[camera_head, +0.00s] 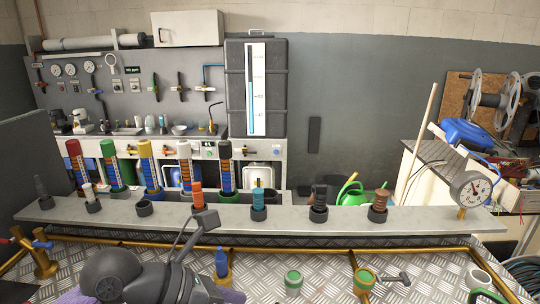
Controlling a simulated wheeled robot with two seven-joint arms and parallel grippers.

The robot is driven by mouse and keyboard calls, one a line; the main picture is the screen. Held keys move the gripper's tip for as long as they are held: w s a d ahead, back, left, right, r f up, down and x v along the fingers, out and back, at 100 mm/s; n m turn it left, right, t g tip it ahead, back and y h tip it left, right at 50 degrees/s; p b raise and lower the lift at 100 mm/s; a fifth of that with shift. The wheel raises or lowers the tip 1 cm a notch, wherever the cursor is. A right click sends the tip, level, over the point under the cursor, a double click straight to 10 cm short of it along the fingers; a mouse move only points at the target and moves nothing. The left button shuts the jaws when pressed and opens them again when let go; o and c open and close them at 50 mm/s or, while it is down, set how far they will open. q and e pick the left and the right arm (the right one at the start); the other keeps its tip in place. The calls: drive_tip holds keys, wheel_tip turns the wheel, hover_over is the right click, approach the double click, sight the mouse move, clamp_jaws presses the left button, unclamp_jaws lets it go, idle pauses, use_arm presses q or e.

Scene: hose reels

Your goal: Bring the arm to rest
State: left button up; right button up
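My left arm comes in at the lower left, dark grey with a large round joint. Its gripper (198,225) is raised just in front of the grey shelf (340,230), and its dark tip overlaps the foot of an orange plug (197,194) in the picture. I cannot tell whether it touches the plug or whether its fingers are apart. No held object shows clearly. My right gripper is not in view.
Several plugs stand in dark cups along the shelf, including a teal one (258,198) and a brown one (380,202). A gauge (471,189) stands at its right end. A blue nozzle (221,262) and green-ringed fitting (293,281) stand in front.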

use_arm(q)
wheel_tip(320, 180, up, 10)
drive_tip(key=d+n+t+h, duration=0.2)
drive_tip(key=n+t+h, duration=0.7)
drive_tip(key=n, duration=0.3)
drive_tip(key=w+a+f+n+t+y, duration=0.1)
drive_tip(key=a+f+n+t+y, duration=0.2)
drive_tip(key=a+f+n+y, duration=0.65)
drive_tip(key=w+a+f+n+t+y, duration=0.1)
drive_tip(key=a+f+n+t+y, duration=0.2)
drive_tip(key=n+y, duration=1.15)
drive_tip(key=s+f+n+g+h, duration=0.4)
drive_tip(key=s+f+n+g, duration=0.4)
drive_tip(key=s+f+g, duration=0.9)
drive_tip(key=s+f+t+b, duration=0.1)
drive_tip(key=s+f, duration=0.1)
drive_tip(key=f, duration=0.7)
drive_tip(key=s+f+b, duration=0.1)
drive_tip(key=s+f, duration=0.1)
drive_tip(key=f, duration=0.8)
drive_tip(key=s+a+f+g+b, duration=0.1)
drive_tip(key=s+a+f, duration=0.2)
drive_tip(key=s+f, duration=0.9)
drive_tip(key=shift+s+m, duration=0.4)
drive_tip(key=shift+s, duration=0.2)
